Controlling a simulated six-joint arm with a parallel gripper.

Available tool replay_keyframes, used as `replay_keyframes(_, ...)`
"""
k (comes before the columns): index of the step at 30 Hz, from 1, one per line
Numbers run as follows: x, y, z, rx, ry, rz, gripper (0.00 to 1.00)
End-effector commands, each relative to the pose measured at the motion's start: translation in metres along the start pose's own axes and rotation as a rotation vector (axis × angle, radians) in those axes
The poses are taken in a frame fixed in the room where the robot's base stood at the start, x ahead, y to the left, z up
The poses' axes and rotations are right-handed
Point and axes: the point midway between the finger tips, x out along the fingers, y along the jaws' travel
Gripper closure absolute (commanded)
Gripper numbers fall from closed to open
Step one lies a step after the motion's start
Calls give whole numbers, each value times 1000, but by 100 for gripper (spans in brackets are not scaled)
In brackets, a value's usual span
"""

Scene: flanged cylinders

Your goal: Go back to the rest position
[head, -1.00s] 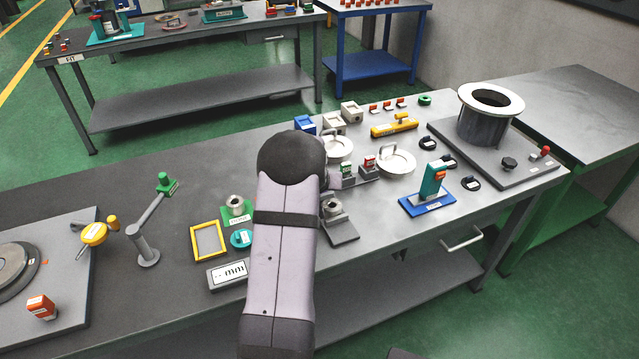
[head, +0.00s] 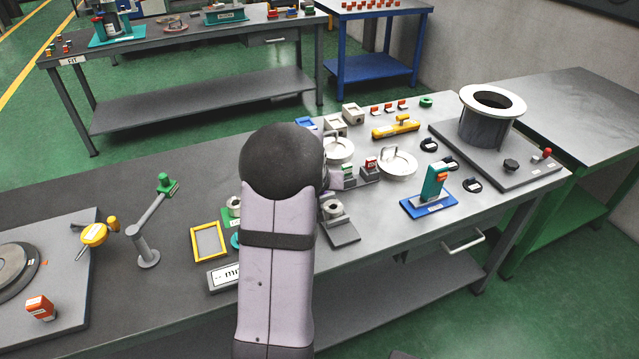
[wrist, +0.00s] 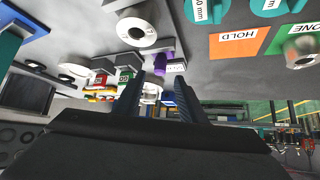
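My gripper (wrist: 160,92) shows in the wrist view with its two dark fingers apart and nothing held between them. In the head view my arm hides the gripper. A small metal flanged cylinder (head: 333,208) stands on a grey block right of my arm; a similar one (wrist: 136,28) shows at the top of the wrist view. Another flanged cylinder (head: 234,205) stands on a green plate left of my arm, partly covered by it. It also seems to show in the wrist view (wrist: 302,46), beside an orange HOLD card (wrist: 238,43).
A large white-rimmed cylinder (head: 483,124) stands at the right. Two lidded silver discs, one of them here (head: 398,163), and a blue stand (head: 428,204) lie right of my arm. A yellow frame (head: 208,242) and a jointed grey post (head: 148,235) stand left. The bench's left rear is clear.

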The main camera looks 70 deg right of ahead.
Motion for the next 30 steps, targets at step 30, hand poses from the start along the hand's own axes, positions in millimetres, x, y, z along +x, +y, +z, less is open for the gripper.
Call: replay_keyframes(30, -94, -189, 104, -338, -243, -223, 63)
